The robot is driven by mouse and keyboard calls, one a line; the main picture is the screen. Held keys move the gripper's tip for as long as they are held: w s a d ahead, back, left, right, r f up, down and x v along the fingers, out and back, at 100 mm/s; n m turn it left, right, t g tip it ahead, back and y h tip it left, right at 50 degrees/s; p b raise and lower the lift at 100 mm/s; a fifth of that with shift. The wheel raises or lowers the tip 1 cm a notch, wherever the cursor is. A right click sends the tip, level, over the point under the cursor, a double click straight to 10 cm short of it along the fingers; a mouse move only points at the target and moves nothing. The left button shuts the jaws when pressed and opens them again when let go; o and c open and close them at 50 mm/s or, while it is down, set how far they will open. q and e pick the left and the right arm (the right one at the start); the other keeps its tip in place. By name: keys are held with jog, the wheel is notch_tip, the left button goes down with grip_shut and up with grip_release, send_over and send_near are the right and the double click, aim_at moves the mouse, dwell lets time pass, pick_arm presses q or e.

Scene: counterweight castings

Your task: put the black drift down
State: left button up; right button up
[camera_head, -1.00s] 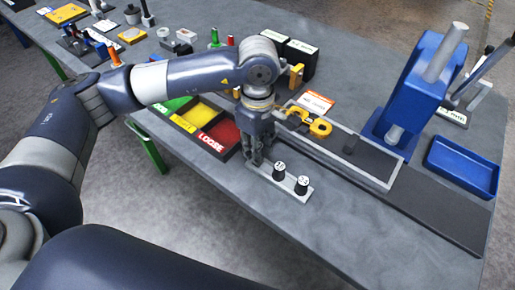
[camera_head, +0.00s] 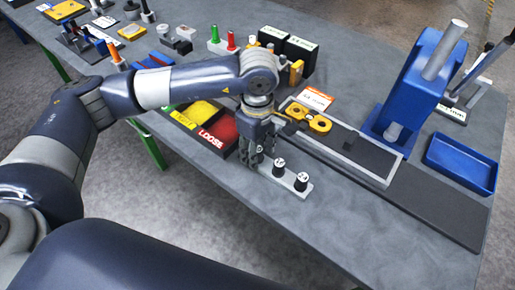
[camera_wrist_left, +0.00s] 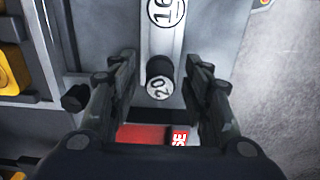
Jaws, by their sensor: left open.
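The fingers are apart, with a gap on each side of the drift. It appears to stand at one end of a pale grey rack (camera_head: 290,184). In the head view my left gripper (camera_head: 258,162) is at the rack's left end and hides this drift. My right gripper is not in view.
A sorting tray with yellow and red bins (camera_head: 222,130) is just left of the gripper. A yellow part (camera_head: 312,120) lies by a grey-rimmed tray (camera_head: 385,181). A blue press (camera_head: 425,80) and blue tray (camera_head: 462,165) stand right. The front counter is clear.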

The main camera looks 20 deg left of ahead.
pick_arm(q)
jog(key=shift+r+p, duration=0.3)
jog(key=shift+r, duration=0.05)
notch_tip(320, 180, up, 12)
jog(key=b, duration=0.3)
jog(key=shift+f, duration=0.15)
dwell(0.8)
